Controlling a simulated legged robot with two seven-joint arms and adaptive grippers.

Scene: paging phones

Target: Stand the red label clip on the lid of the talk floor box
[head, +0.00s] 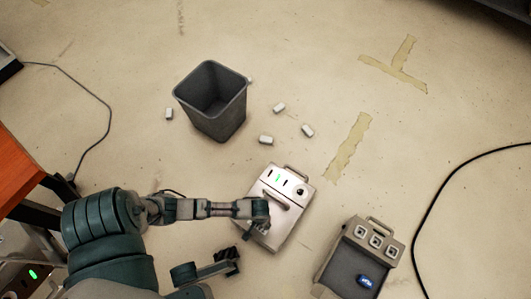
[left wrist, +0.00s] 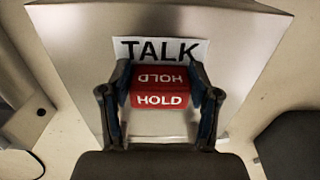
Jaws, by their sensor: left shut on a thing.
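The red label clip (left wrist: 160,91), lettered HOLD on two faces, is between the fingers of my left gripper (left wrist: 160,84), which is shut on it. Behind the clip, a white TALK label (left wrist: 189,50) lies on the pale lid of the talk floor box (left wrist: 245,45). Whether the clip touches the lid cannot be told. In the head view, the end of my left arm (head: 258,214) is over the pale box (head: 286,222), and the clip is hidden there. A dark part at lower left may be my right gripper (head: 228,261); its fingers cannot be made out.
A grey box with a blue piece (head: 366,281) on it stands at lower right. A dark bin (head: 218,118) stands behind, with several small white pieces (head: 307,131) around it. A black cable (head: 421,217) lies at right. Another lit box (head: 20,281) is at lower left.

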